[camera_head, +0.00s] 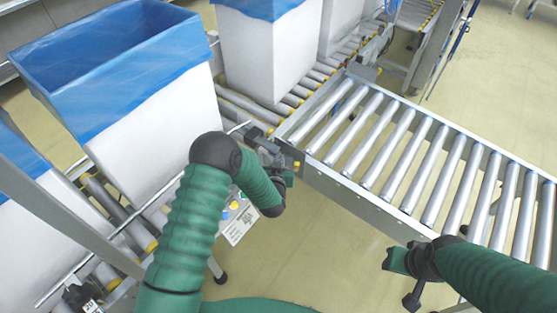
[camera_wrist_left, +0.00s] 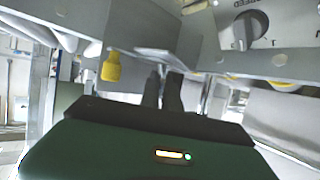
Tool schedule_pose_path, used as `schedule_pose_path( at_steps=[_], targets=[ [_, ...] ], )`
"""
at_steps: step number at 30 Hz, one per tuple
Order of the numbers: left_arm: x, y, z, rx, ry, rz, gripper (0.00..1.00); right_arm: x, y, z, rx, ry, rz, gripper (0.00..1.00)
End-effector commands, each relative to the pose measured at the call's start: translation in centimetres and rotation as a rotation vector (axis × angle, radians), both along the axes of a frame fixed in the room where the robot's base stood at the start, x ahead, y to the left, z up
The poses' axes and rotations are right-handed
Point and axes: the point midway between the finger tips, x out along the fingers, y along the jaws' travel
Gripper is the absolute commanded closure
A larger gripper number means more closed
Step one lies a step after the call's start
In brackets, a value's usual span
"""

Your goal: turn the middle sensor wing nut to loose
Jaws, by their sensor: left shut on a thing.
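My left gripper (camera_head: 277,163) reaches to the sensor bracket area (camera_head: 291,160) at the near corner of the roller conveyor. In the left wrist view its two dark fingers (camera_wrist_left: 165,88) are close together, shut on a small part under a grey metal bracket (camera_wrist_left: 148,60). That part appears to be the wing nut; the fingers and bracket hide most of it, so its turn angle cannot be read. A yellow knob-like part (camera_wrist_left: 111,67) hangs to the left of the fingers. My right gripper (camera_head: 412,292) is at the lower right, clear of the bracket; its jaw opening cannot be made out.
A roller conveyor (camera_head: 400,212) runs to the right. White boxes with blue liners (camera_head: 110,75) stand on rollers at left and back. A dial marked SPEED (camera_wrist_left: 247,31) is right of the fingers.

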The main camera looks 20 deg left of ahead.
Motion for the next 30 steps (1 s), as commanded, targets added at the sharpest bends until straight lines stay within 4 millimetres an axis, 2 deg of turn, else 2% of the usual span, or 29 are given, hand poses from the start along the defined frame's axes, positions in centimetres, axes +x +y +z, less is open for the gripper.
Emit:
schedule_pose_path(
  at_steps=[15,30],
  targets=[
    [0.24,-0.57,-0.09,-0.002,-0.001,0.406,1.00,0.00,0.00,-0.25,0.000,0.000,0.000,0.64],
    [0.27,-0.60,-0.07,-0.002,0.001,0.527,1.00,0.00,0.00,-0.46,0.000,0.000,0.000,0.64]
  ],
)
